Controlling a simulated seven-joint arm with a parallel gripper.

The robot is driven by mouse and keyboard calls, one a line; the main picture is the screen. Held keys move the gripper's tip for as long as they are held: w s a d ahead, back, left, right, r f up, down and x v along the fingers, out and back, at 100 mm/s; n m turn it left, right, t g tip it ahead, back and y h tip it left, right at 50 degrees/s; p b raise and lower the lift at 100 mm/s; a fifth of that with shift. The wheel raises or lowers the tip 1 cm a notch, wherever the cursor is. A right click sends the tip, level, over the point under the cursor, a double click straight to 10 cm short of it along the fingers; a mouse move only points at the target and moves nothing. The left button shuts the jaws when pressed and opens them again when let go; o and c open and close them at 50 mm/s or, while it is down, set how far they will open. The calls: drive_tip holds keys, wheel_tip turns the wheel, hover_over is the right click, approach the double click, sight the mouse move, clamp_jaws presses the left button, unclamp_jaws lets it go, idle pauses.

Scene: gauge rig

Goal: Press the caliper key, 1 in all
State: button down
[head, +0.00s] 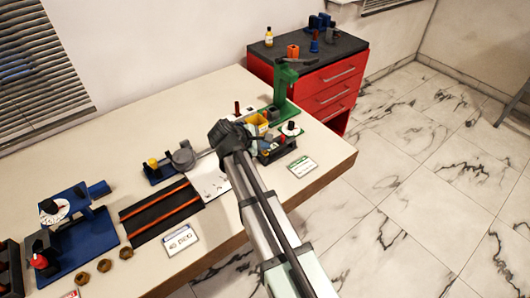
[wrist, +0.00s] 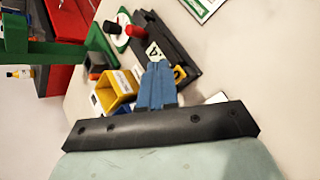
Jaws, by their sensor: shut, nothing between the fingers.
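My gripper (head: 232,138) is above the right part of the bench, near a yellow bin (head: 256,122). In the wrist view its blue-grey fingers (wrist: 157,68) are together, with nothing seen between them. The fingertips overlap a dark device or tray (wrist: 178,45) bearing a small pale tag marked with a digit and a yellow round part (wrist: 179,73). I cannot tell whether the fingertips touch it. I cannot identify the caliper or its key for certain; the fingers hide part of this spot.
A green stand (head: 285,88) rises behind the gripper. The yellow bin is close left of the fingers in the wrist view (wrist: 117,92). A blue fixture (head: 82,245) and black mat with orange strips (head: 155,215) lie left.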

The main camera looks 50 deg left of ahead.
drive_tip(key=shift+f, duration=0.8)
idle(0.7)
drive_tip(key=shift+r, duration=0.1)
idle(0.3)
drive_tip(key=shift+r, duration=0.75)
drive_tip(key=shift+r, duration=2.5)
